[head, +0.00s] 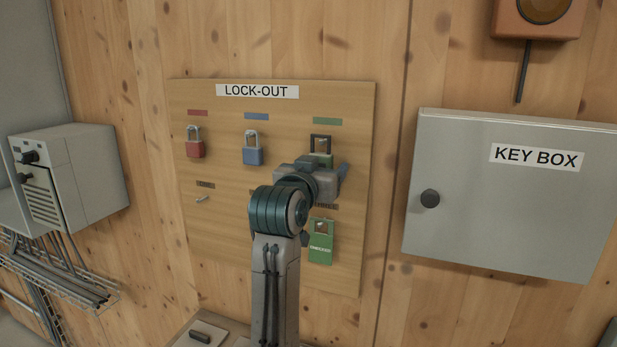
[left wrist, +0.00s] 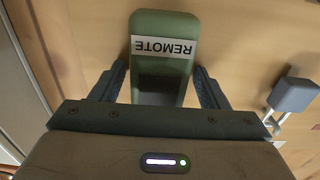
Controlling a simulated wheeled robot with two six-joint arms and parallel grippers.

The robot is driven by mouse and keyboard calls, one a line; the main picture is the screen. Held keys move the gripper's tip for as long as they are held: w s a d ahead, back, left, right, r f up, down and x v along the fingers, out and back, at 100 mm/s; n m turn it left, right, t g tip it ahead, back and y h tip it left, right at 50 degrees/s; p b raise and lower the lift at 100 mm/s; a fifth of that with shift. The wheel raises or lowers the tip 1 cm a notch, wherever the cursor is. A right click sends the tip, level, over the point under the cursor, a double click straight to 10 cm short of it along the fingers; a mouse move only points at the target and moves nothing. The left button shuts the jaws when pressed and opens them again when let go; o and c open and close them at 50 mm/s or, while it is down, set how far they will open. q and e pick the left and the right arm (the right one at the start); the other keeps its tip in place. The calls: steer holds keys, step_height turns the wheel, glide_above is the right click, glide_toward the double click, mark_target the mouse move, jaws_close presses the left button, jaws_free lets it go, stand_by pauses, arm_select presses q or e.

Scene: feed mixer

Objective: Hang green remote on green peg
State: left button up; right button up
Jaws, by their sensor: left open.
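The green remote (left wrist: 150,22) shows in the left wrist view with its white REMOTE label upside down and a dark recess nearer to me. My left gripper (left wrist: 163,85) is open, with one finger on each side of it. In the head view, a green thing with a dark square loop (head: 321,160), which seems to be the remote, is at the board under the green strip (head: 327,121). My left gripper (head: 328,172) is just below and partly covers it. The green peg itself is hidden, so I cannot tell how the loop sits on it.
The LOCK-OUT board (head: 225,235) also carries a red padlock (head: 195,149), a blue padlock (head: 253,156) and a lower green tag (head: 320,252). The blue padlock also shows in the left wrist view (left wrist: 294,95). A grey KEY BOX (head: 500,215) is to the right.

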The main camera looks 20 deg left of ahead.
arm_select(q)
steer(key=s+b, duration=0.5)
steer(key=s, duration=0.6)
steer(key=s+a+f+g, duration=0.1)
steer(key=f+g, duration=0.1)
steer(key=f, duration=0.8)
steer(key=s+a+f+g+y, duration=0.1)
steer(key=a+f+g, duration=0.1)
steer(key=f, duration=0.7)
steer(key=s+a+f+g, duration=0.1)
steer(key=f+g, duration=0.1)
steer(key=f, duration=0.8)
steer(key=s+a+f+g, duration=0.2)
steer(key=s+f+g, duration=0.2)
steer(key=s+f, duration=0.9)
steer(key=s+a+f+g, duration=0.2)
steer(key=s+f+g, duration=0.2)
steer(key=s+f, duration=0.85)
step_height(320, 180, down, 34)
steer(key=a+g+b, duration=0.2)
steer(key=b, duration=0.3)
steer(key=s+a+f+g+b, duration=0.1)
steer(key=s+f+b, duration=0.2)
steer(key=s+f, duration=1.6)
step_height(320, 180, down, 5)
steer(key=shift+s+a, duration=0.35)
steer(key=shift+s, duration=0.05)
